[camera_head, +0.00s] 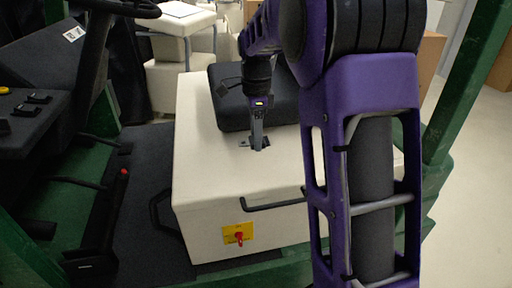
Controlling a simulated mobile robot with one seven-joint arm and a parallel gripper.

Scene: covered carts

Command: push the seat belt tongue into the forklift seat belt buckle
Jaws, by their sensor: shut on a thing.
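My gripper (258,147) points down over the cream box top, just in front of the black seat cushion. It is shut on a small grey metal piece (244,144), which looks like the seat belt tongue and sticks out to the left of the fingertips. Whether it touches the box top is too small to tell. A small dark piece (221,90) at the left side of the seat cushion (232,112) may be the buckle; its slot cannot be made out. My arm covers the right part of the seat.
The cream seat box (200,165) has a black handle (275,204) and a red knob on a yellow plate (238,234) on its front. Green posts (468,85) flank it. A steering wheel (122,8) and dark console (35,115) stand left. The front box top is largely clear.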

